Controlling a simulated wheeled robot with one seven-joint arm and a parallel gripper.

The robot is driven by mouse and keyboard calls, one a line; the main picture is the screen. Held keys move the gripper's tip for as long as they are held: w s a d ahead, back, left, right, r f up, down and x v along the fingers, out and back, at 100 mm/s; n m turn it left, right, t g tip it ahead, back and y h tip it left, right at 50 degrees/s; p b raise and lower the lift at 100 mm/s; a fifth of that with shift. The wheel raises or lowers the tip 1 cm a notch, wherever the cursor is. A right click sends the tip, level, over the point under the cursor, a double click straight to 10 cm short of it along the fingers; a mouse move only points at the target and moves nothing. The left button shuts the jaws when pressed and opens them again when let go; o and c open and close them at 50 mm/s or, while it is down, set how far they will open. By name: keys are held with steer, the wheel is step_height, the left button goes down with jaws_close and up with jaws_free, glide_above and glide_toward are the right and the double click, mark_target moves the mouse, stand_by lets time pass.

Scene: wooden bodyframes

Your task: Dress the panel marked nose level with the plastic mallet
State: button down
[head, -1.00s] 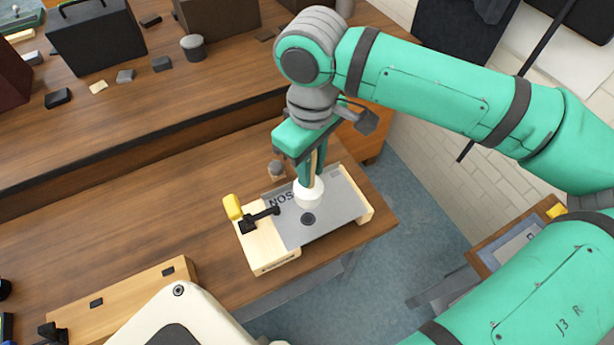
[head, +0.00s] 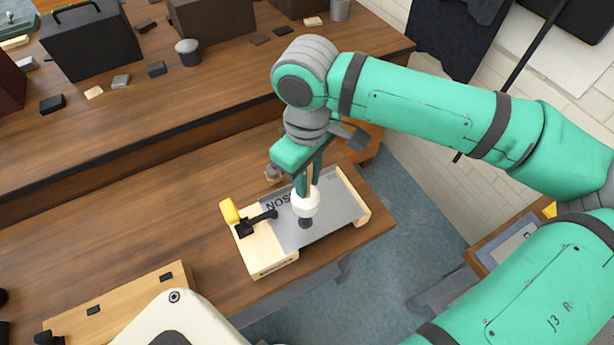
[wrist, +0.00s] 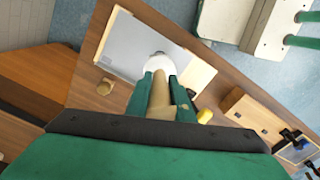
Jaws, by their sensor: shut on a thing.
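The grey metal panel (head: 330,219) lies on a pale wooden frame (head: 262,250), with dark lettering partly hidden, reading something like "NOSE" or "NOS". A black toggle clamp with a yellow handle (head: 229,211) reaches over the panel's left side. My gripper (head: 308,178) is shut on the wooden handle of the mallet, whose white plastic head (head: 306,202) is down over the panel's middle, near a dark round spot (head: 306,222). I cannot tell if the head touches the panel. In the wrist view the mallet handle (wrist: 161,95) sits between the fingers, with the white head beyond.
The frame stands near the right end of a brown wooden bench (head: 140,240). A small round-topped object (head: 273,173) stands behind the panel. A long wooden block (head: 115,305) lies at the front left. A raised shelf behind holds boxes, a canister (head: 189,52) and small blocks.

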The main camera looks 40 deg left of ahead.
mark_target(307, 201)
step_height(307, 201, down, 8)
steer(key=shift+s+f, duration=0.1)
steer(key=shift+f, duration=0.25)
step_height(307, 201, up, 9)
steer(key=shift+f, duration=0.2)
steer(key=s+d+r, duration=0.2)
steer(key=s+d, duration=0.2)
steer(key=s, duration=0.3)
steer(key=shift+s+d, duration=0.3)
steer(key=shift+d, duration=0.05)
stand_by(0.4)
